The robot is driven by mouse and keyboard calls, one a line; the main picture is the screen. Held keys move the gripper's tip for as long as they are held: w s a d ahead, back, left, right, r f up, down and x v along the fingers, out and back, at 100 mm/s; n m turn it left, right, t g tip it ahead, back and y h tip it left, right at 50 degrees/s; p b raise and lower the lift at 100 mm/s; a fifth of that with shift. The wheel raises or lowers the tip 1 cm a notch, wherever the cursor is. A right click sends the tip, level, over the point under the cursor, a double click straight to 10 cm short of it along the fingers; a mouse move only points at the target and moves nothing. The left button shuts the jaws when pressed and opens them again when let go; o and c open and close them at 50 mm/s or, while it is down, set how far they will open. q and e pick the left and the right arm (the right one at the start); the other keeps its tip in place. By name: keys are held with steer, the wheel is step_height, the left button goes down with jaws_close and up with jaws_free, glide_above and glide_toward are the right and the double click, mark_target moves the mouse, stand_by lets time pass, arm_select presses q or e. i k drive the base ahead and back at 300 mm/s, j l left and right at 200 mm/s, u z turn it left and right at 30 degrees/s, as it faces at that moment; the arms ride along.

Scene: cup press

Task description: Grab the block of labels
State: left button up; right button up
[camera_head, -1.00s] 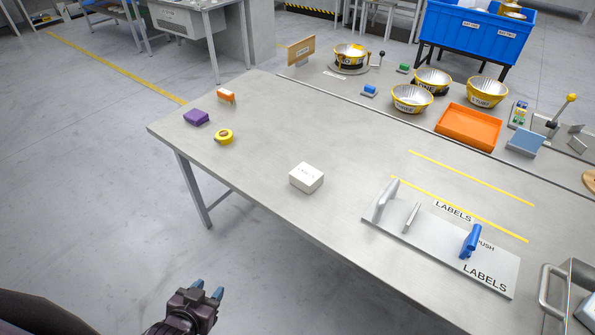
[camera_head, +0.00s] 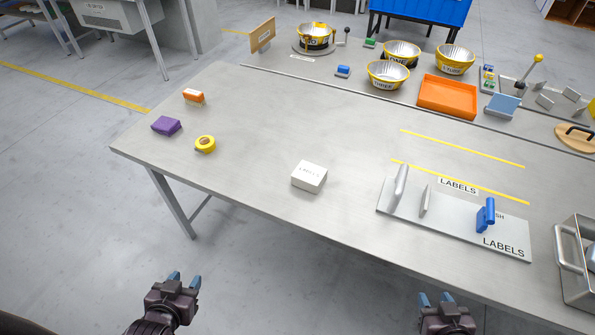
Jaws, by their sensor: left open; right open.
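The block of labels (camera_head: 309,177) is a white box with dark lettering on top. It lies on the grey table (camera_head: 250,130), near the front edge and left of the labels fixture. My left gripper (camera_head: 184,281) is open and empty, over the floor in front of the table, below and left of the block. My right gripper (camera_head: 436,299) is open and empty at the bottom, in front of the table's edge, below and right of the block. Neither gripper touches anything.
A grey labels fixture (camera_head: 455,222) with upright plates and a blue handle (camera_head: 486,215) stands right of the block. A purple block (camera_head: 166,126), yellow tape roll (camera_head: 205,144) and orange brush (camera_head: 194,96) lie left. An orange tray (camera_head: 447,96) and bowls stand behind. Table around the block is clear.

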mark_target(311, 177)
steer(key=i+j, duration=0.15)
steer(key=j, duration=0.3)
steer(key=i+j+z, duration=0.1)
steer(key=j, duration=0.3)
steer(key=i+j, duration=0.15)
steer(key=j, duration=0.3)
steer(key=i+j, duration=0.15)
steer(key=j, duration=0.25)
steer(key=i+j+z, duration=0.1)
steer(key=j, duration=0.35)
